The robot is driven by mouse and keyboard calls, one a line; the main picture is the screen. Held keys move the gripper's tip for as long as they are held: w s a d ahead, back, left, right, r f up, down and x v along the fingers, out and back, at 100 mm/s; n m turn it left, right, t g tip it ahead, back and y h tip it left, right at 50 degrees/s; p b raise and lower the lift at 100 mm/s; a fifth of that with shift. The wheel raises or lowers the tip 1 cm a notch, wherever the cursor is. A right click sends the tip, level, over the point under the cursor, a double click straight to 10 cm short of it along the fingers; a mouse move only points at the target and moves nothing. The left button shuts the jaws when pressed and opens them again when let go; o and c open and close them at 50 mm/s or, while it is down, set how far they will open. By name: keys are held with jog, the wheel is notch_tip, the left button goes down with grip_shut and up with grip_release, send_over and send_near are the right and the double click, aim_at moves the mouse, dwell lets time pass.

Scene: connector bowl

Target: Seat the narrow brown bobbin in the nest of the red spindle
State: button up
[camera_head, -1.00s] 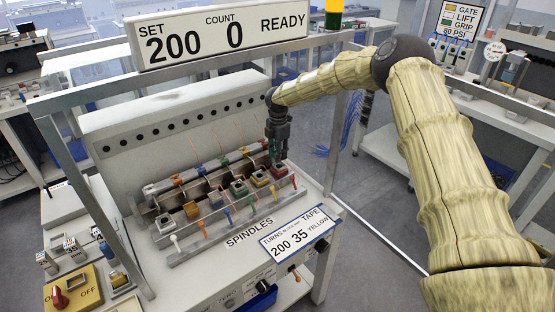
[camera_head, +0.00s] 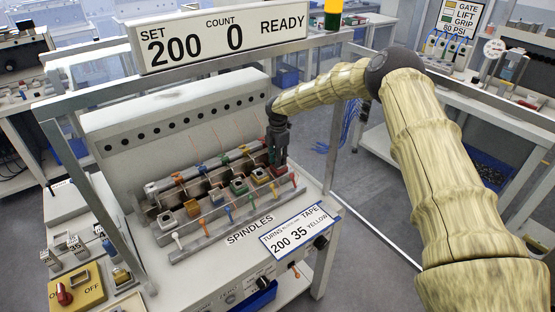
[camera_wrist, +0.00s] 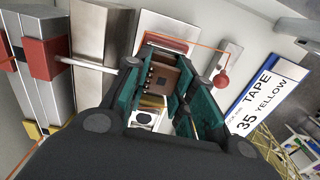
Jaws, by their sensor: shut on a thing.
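The narrow brown bobbin (camera_wrist: 164,78) shows between the teal fingers of my gripper (camera_wrist: 164,95) in the wrist view, and the gripper is shut on it. In the head view my gripper (camera_head: 279,160) points down at the right end of the spindle row. The red spindle (camera_head: 281,171) is right under the fingertips and partly covered by them. Its red nest (camera_wrist: 168,42) shows in the wrist view just beyond the bobbin. I cannot tell whether the bobbin touches the nest or how deep it sits.
The yellow spindle (camera_head: 260,176) and green spindle (camera_head: 239,187) stand close to the left of my gripper. A row of coloured levers runs in front, with a red knob (camera_wrist: 222,80) near the fingers. A metal frame post (camera_head: 340,130) stands to the right.

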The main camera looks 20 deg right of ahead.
jog(key=shift+s+f, duration=0.15)
jog(key=shift+f, duration=0.25)
jog(key=o, duration=0.7)
jog(key=shift+o, duration=0.8)
jog(key=shift+f, duration=0.15)
jog(key=shift+r+p, duration=0.35)
jog(key=shift+r, duration=0.15)
jog(key=shift+r+b, duration=1.5)
jog(key=shift+r, duration=2.45)
jog(key=shift+a, duration=0.1)
